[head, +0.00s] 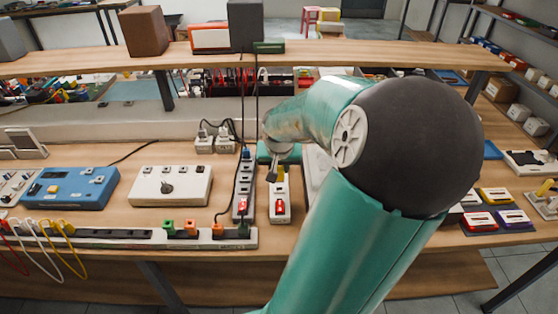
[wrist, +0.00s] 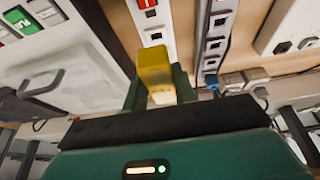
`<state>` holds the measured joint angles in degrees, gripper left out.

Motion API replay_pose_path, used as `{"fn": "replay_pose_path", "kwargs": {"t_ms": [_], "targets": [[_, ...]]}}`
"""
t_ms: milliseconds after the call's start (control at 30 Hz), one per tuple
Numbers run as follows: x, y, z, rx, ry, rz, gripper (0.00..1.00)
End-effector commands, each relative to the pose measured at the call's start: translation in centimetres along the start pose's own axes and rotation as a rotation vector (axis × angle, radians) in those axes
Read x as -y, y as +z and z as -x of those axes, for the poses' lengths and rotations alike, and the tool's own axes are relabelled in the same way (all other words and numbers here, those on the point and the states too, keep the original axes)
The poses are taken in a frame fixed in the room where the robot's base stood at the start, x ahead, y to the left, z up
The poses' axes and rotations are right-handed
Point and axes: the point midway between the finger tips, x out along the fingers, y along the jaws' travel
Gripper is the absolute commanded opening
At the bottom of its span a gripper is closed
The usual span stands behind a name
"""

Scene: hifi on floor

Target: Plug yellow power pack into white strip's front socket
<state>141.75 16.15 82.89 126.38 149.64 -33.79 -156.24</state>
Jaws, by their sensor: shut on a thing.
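My gripper (wrist: 158,92) is shut on the yellow power pack (wrist: 154,66), a small upright block between two dark green fingers. In the head view the pack (head: 279,173) is a small yellow patch, partly hidden by my gripper (head: 275,176). The white strip (wrist: 171,30) has a red switch and dark sockets, and runs beyond the pack in the wrist view. In the head view the strip (head: 280,188) lies lengthwise on the bench, red switch at the near end. The pack is over the strip's far part; I cannot tell whether it touches a socket.
A grey strip (head: 242,190) with a cable lies close at left. A long strip with coloured plugs (head: 130,237) runs along the bench's front edge. A white box with a knob (head: 170,186) and a blue box (head: 70,187) stand left. A wooden shelf (head: 330,54) spans above.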

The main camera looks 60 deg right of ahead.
Motion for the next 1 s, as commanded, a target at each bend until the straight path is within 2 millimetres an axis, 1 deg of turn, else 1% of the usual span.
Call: {"fn": "replay_pose_path", "kwargs": {"t_ms": [400, 600, 733, 1000], "targets": [[0.1, 1.2, -3.6, 0.0, -0.001, 0.002, 0.07], [0.1, 1.5, -5.0, 0.0, -0.001, 0.002, 0.07], [0.1, 1.7, -5.4, -0.001, 0.0, 0.0, 0.07], [0.0, 1.7, -5.5, -0.001, 0.0, 0.0, 0.07]]}}
